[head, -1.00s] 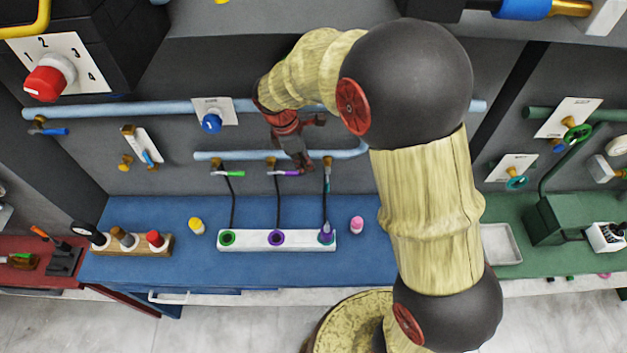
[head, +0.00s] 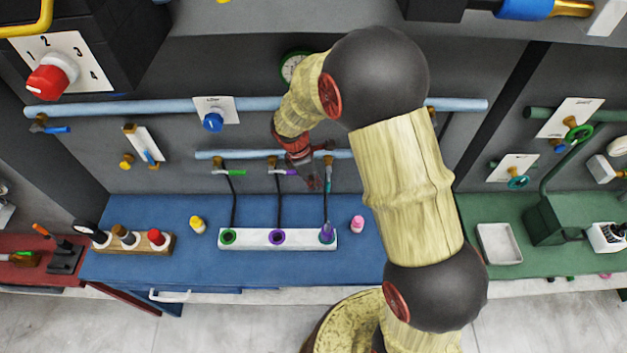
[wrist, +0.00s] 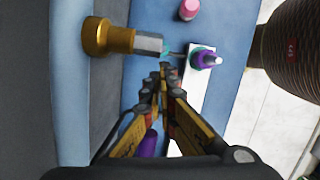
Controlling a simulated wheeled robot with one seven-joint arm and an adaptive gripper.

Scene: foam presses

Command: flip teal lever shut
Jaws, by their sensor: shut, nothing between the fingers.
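The teal lever (head: 328,182) hangs down from the rightmost tap on the lower blue pipe, pointing along its black hose. In the wrist view, a bit of teal (wrist: 166,55) shows just ahead of my fingertips, by the brass and steel tap (wrist: 118,39); most of the lever is hard to make out there. My gripper (head: 314,186) is shut and empty, just left of the teal lever in the head view. Its closed fingertips also show in the wrist view (wrist: 164,74). I cannot tell whether they touch the lever.
The purple lever (head: 287,172) and green lever (head: 234,172) lie sideways on the taps to the left. A white block (head: 252,240) with ringed holes stands below on the blue bench (head: 352,268). A pink bottle (head: 357,225) stands right of it.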

